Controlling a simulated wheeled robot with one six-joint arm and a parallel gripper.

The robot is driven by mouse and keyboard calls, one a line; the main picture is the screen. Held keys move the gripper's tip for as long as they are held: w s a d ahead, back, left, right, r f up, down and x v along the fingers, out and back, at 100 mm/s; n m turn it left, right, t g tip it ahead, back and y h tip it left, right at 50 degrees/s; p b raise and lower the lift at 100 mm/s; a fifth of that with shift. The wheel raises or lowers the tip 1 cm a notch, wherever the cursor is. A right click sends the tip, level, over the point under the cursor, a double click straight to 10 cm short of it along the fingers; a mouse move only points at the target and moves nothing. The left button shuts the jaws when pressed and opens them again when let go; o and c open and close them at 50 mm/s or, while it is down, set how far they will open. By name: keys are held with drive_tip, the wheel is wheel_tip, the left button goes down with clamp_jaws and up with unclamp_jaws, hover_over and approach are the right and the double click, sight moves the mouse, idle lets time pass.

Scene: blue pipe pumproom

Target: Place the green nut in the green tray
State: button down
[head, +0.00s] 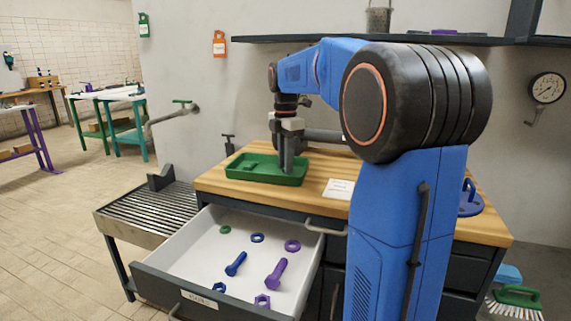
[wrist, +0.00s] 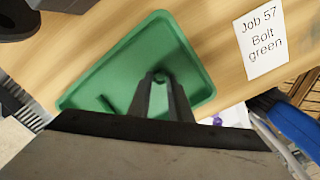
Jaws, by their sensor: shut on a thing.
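The green tray (head: 240,173) sits on the wooden bench top; it also shows in the wrist view (wrist: 135,50). My gripper (head: 288,168) points down over the right part of the tray. In the wrist view its fingertips (wrist: 161,80) are shut on a small green thing, which looks like the green nut (wrist: 160,76). The fingers hide most of it. I cannot tell whether it touches the tray floor. A green bolt-like piece (wrist: 106,102) lies in the tray at the lower left of the wrist view.
The open drawer (head: 205,255) below holds a green ring (head: 225,230), a blue bolt (head: 236,264), a purple bolt (head: 276,274) and several blue and purple rings and nuts. A white card (wrist: 261,42) reading "Job 57 Bolt green" lies right of the tray.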

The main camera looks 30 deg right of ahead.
drive_tip(key=shift+f, duration=0.2)
drive_tip(key=c, duration=1.6)
unclamp_jaws()
drive_tip(key=shift+f, duration=0.1)
wheel_tip(320, 180, up, 12)
drive_tip(key=shift+r, duration=0.15)
